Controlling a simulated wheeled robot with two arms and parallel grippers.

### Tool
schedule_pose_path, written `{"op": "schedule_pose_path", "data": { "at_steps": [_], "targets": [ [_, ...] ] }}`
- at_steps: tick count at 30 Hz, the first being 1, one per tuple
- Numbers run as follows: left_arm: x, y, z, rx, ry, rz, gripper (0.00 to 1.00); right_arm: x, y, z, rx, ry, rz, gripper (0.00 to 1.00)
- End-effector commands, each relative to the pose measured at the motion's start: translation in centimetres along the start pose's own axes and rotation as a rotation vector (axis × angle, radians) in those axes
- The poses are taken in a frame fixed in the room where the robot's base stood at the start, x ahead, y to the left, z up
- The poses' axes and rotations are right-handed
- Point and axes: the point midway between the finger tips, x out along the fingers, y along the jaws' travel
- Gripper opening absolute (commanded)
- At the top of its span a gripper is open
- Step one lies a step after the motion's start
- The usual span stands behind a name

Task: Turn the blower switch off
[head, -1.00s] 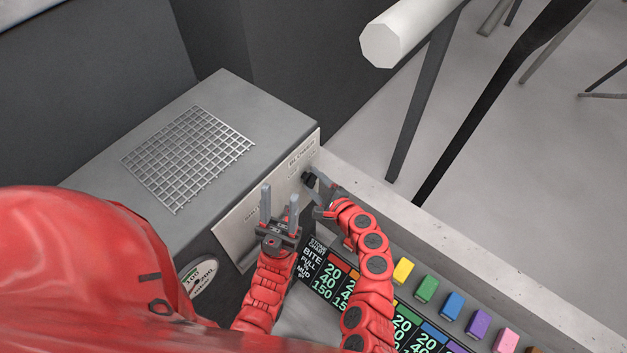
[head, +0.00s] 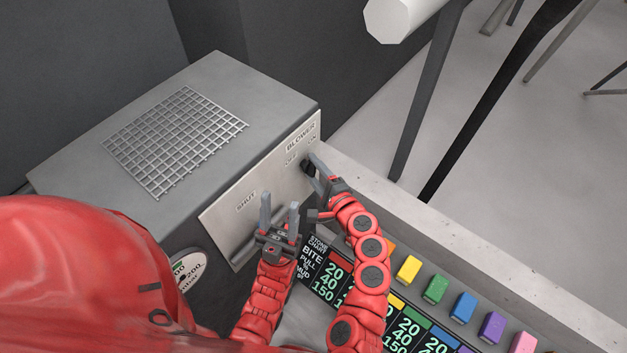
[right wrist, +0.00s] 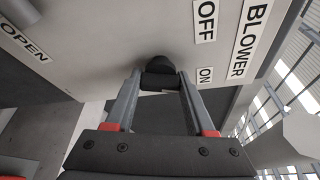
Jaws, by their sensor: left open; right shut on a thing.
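The blower switch is a black knob (head: 307,168) on the pale front panel (head: 232,218) of a grey box, below the BLOWER, OFF and ON labels. In the right wrist view the knob (right wrist: 158,70) sits between the fingers of my right gripper (right wrist: 157,84), which is shut on it. The right gripper (head: 317,172) also shows at the panel's right end in the head view. I cannot tell which label the knob points to. My left gripper (head: 279,214) is open and empty in front of the panel, left of the right gripper.
The grey box (head: 92,202) has a wire grille (head: 174,140) on top. An OPEN label (right wrist: 25,38) shows on the panel. A row of coloured blocks, including a yellow block (head: 408,269), lies at the lower right beside a chart and a pale stone ledge (head: 455,242).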

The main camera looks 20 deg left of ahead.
Motion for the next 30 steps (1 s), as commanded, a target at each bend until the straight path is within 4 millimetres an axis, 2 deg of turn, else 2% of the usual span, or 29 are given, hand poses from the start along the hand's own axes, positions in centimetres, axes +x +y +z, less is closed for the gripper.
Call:
{"op": "schedule_pose_path", "data": {
  "at_steps": [1, 3, 21, 30],
  "targets": [
    [-2.6, 0.1, 0.5, 0.000, 0.000, 0.000, 0.48, 0.2, 1.3, -0.4, -0.042, 0.000, -0.021, 0.00],
    [-4.3, 0.2, 0.7, 0.000, 0.000, 0.000, 0.48, 0.2, 1.3, -0.4, -0.104, -0.001, -0.045, 0.00],
    [-19.2, 0.9, 3.2, 0.000, 0.000, 0.000, 0.48, 0.2, 1.3, -0.3, -0.629, -0.001, -0.262, 0.00],
    [-24.9, 1.2, 4.2, 0.000, 0.000, 0.000, 0.48, 0.1, 0.9, -0.3, -0.835, -0.001, -0.347, 0.00]
  ]
}}
